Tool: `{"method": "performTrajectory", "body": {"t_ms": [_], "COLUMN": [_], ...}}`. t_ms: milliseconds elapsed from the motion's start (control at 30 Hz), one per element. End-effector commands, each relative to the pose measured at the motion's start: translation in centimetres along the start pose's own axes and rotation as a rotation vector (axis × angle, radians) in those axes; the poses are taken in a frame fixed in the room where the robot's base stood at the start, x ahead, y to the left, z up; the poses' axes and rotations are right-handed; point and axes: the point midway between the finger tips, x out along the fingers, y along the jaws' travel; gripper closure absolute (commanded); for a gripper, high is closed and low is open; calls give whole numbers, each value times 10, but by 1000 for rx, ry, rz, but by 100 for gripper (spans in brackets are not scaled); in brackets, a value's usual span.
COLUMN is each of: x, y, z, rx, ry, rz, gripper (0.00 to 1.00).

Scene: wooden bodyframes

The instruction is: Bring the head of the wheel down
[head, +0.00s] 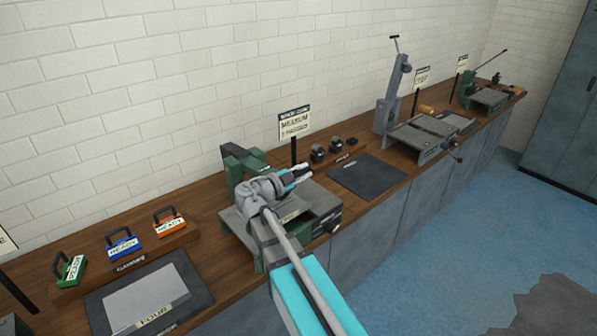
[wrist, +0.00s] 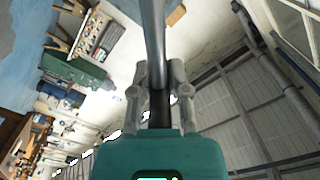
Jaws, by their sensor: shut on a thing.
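The green machine (head: 238,160) with a grey table (head: 318,198) stands on the bench in the middle of the head view. My arm covers much of it, so I cannot clearly make out its wheel head or wheel. My gripper (head: 300,174) is above the machine's right side, just below the sign. In the wrist view my gripper (wrist: 160,95) is shut on the dark part of a lever (wrist: 155,40), with one finger on each side. The lever's grey rod runs up out of the picture. Its joint with the machine is not in view.
A sign on a post (head: 294,122) stands close behind my gripper. A dark mat (head: 368,177) and small dark parts (head: 318,154) lie to the right. A grey lever machine (head: 395,105) stands farther right. Three coloured pieces (head: 122,243) stand in a rack at left.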

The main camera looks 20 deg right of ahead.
Motion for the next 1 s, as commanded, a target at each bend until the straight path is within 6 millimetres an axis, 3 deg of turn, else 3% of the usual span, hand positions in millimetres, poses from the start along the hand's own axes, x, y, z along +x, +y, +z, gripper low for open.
{"method": "performTrajectory", "body": {"t_ms": [100, 400, 1000], "x": [-1, -2, -3], "y": [20, 42, 52], "z": [12, 28, 33], "rx": [-1, -1, 1], "ry": [-1, -4, -7], "rz": [0, -4, 2], "gripper": [100, 100, 100]}}
